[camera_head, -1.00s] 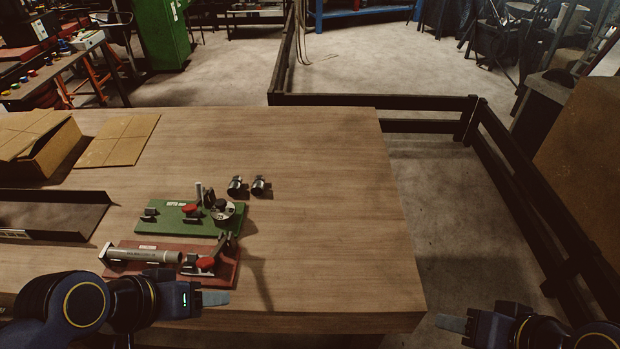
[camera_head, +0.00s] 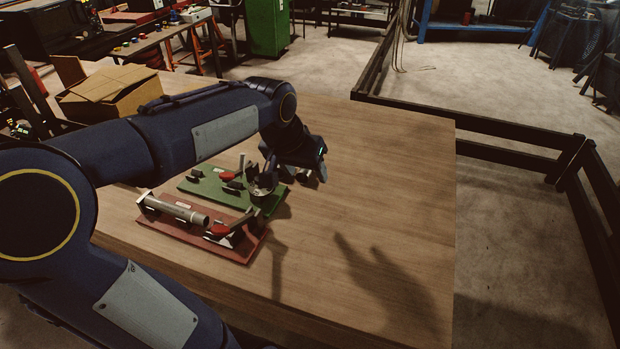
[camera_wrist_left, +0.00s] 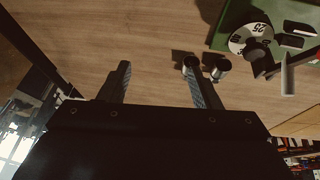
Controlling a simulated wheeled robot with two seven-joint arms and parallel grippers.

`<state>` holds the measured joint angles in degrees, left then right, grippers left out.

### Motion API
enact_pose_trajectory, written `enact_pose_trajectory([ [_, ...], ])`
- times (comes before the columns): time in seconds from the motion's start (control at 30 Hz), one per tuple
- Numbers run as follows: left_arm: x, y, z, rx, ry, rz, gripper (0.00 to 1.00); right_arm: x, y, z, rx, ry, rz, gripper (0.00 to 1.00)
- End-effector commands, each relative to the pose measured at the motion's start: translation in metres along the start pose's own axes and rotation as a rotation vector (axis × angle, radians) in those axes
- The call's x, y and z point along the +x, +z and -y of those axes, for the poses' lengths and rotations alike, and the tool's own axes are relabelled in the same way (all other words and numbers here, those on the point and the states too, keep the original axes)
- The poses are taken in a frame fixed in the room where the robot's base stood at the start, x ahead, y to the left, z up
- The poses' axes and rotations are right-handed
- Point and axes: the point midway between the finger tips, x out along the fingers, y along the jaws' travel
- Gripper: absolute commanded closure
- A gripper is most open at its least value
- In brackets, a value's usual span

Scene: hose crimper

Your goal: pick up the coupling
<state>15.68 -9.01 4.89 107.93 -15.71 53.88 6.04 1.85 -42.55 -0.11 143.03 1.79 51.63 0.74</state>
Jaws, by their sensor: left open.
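Two small dark metal couplings stand side by side on the table; the left wrist view shows one (camera_wrist_left: 190,63) and another (camera_wrist_left: 221,68) just right of it. My left gripper (camera_wrist_left: 157,70) is open above the wood, its fingers apart with nothing between them. Its right finger's tip lies close to the nearer coupling in that view; I cannot tell whether they touch. In the head view my left gripper (camera_head: 305,152) hangs beyond the green board's right end and largely hides the couplings. My right gripper is out of view.
The green board (camera_head: 211,193) carries a numbered dial (camera_wrist_left: 250,39) and posts beside the couplings. A red board (camera_head: 168,227) with a grey tube (camera_head: 178,209) lies in front. The table's right part is clear.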

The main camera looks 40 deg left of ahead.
Motion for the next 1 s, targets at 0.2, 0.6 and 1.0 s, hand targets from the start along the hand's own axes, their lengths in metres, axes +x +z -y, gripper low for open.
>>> enact_pose_trajectory([
  [0.2,0.06,-0.054,0.047,-0.03,-0.104,0.014,0.43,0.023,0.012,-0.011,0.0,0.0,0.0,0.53],
  [0.6,0.1,-0.068,0.063,-0.038,-0.131,0.016,0.43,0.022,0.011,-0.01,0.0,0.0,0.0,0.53],
  [1.0,0.147,-0.066,0.067,-0.036,-0.13,0.013,0.43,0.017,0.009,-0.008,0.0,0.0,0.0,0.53],
])
